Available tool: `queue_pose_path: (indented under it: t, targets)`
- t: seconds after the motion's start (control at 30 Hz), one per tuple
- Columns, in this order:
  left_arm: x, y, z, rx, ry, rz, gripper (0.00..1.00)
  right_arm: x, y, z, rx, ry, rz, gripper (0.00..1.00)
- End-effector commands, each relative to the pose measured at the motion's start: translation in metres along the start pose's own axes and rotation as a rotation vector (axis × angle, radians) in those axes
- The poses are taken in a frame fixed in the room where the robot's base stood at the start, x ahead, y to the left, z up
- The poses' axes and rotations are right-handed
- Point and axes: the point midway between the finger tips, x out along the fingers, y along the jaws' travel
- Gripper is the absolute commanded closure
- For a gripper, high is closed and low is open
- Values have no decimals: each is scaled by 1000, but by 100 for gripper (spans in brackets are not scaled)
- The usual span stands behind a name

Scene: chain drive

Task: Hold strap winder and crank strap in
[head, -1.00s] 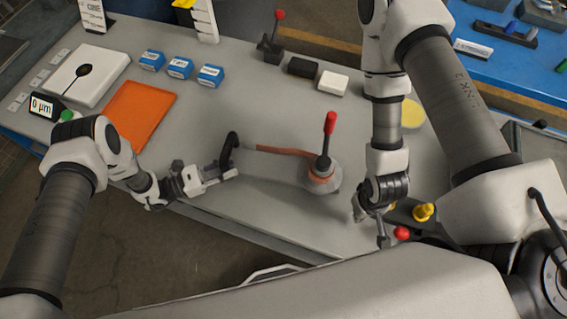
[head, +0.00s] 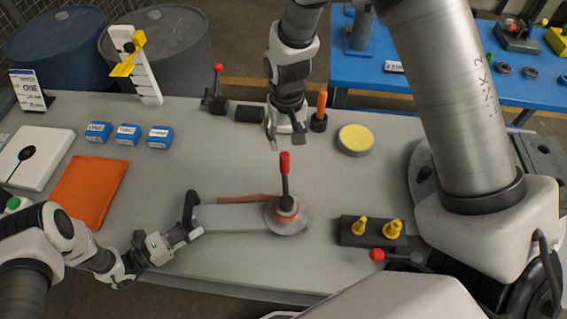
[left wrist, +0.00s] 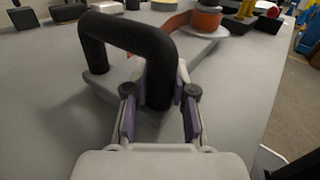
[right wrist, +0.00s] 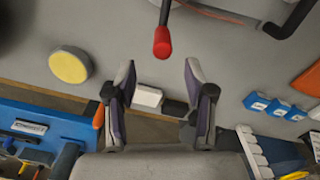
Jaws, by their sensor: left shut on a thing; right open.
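The strap winder has a grey base plate (head: 235,217), an orange strap (head: 250,198) running along it, and a round drum (head: 287,214) at its right end. A crank with a red knob (head: 284,163) stands up from the drum. The winder's black handle (head: 190,208) is at its left end. My left gripper (head: 195,233) is shut on this black handle, which also shows between the fingers in the left wrist view (left wrist: 128,38). My right gripper (head: 287,142) is open and empty, just beyond the crank. In the right wrist view the red knob (right wrist: 162,43) lies ahead of the open fingers.
A yellow-topped disc (head: 355,139) and an orange-handled tool (head: 321,108) stand near my right gripper. A dark block with yellow knobs (head: 371,231) is right of the winder. Three blue boxes (head: 128,134) and an orange mat (head: 89,190) lie left.

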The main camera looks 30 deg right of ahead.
Motion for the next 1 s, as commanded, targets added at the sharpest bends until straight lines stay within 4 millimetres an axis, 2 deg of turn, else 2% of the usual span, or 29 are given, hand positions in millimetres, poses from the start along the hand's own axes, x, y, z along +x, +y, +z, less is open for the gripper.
queue_pose_path:
  t: [0.07, 0.17, 0.5, 0.63, 0.77, 0.97, 1.0]
  targets:
    - [0, 0, 0, 1, -1, 0, 100, -10, -2, -5, 11, 2, -2, 46]
    - [0, 0, 0, 1, -1, -1, 100, -2, -2, -4, 14, -3, -2, 46]
    - [0, 0, 1, 1, -2, -1, 100, 76, -2, -3, 13, -5, -1, 46]
    - [0, 0, 1, 1, -2, -1, 100, 98, -2, -4, 12, -2, -2, 46]
    - [0, 0, 1, 1, -1, -1, 100, 107, -2, -4, 11, -1, -2, 46]
    - [0, 0, 1, 1, -1, -1, 100, 108, -2, -4, 12, -1, -2, 46]
    - [0, 0, 1, 1, -1, -1, 100, 108, -2, -4, 12, -1, -2, 50]
